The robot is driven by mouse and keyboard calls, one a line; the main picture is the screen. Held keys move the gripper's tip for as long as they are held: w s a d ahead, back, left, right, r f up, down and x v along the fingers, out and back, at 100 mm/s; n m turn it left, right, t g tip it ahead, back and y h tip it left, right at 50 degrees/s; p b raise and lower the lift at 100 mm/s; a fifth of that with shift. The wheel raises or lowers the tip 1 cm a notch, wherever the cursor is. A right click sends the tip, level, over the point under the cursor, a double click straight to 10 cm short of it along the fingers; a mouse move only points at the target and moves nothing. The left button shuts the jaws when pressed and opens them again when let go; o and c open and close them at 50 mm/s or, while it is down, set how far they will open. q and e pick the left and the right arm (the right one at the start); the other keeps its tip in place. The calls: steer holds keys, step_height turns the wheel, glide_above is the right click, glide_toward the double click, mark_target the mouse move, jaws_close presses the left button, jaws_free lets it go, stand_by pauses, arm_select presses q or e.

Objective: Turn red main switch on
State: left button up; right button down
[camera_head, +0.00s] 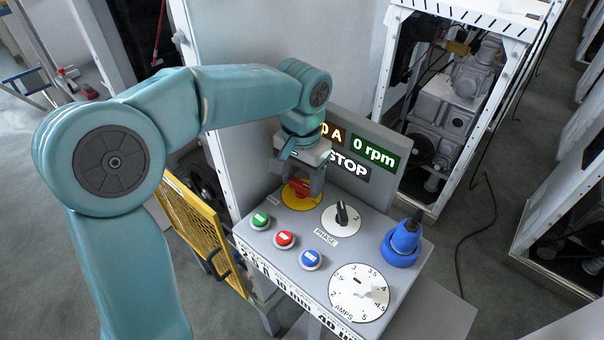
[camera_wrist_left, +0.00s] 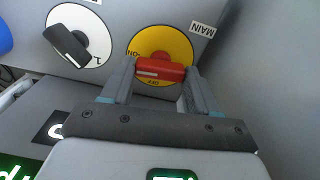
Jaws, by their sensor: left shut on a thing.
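The red main switch (camera_head: 297,187) sits on a round yellow plate (camera_head: 290,200) at the back left of the grey control panel. My left gripper (camera_head: 304,182) points down over it, partly hiding it. In the left wrist view, the red handle (camera_wrist_left: 160,70) lies crosswise between the two fingers of my left gripper (camera_wrist_left: 159,74), which are shut on its ends. The yellow plate (camera_wrist_left: 160,42) shows around it, beside a MAIN label (camera_wrist_left: 202,30). Lettering on the plate near the handle seems to read OFF. My right gripper is not in view.
The panel also has a black PHASE knob (camera_head: 341,215), green (camera_head: 260,221), red (camera_head: 284,240) and blue (camera_head: 310,259) buttons, a blue plug (camera_head: 403,242) and an AMPS dial (camera_head: 358,292). The display behind reads STOP (camera_head: 349,164) and 0 rpm (camera_head: 374,152). A yellow mesh guard (camera_head: 205,235) stands left.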

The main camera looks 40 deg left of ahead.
mark_target(301, 184)
arm_select(q)
steer(key=shift+r+m, duration=0.15)
steer(key=shift+m, duration=0.45)
steer(key=o, duration=0.8)
steer(key=shift+o, duration=1.3)
steer(key=shift+r, duration=0.2)
step_height(301, 184, up, 16)
steer(key=p, duration=0.2)
steer(key=shift+s+f, duration=0.1)
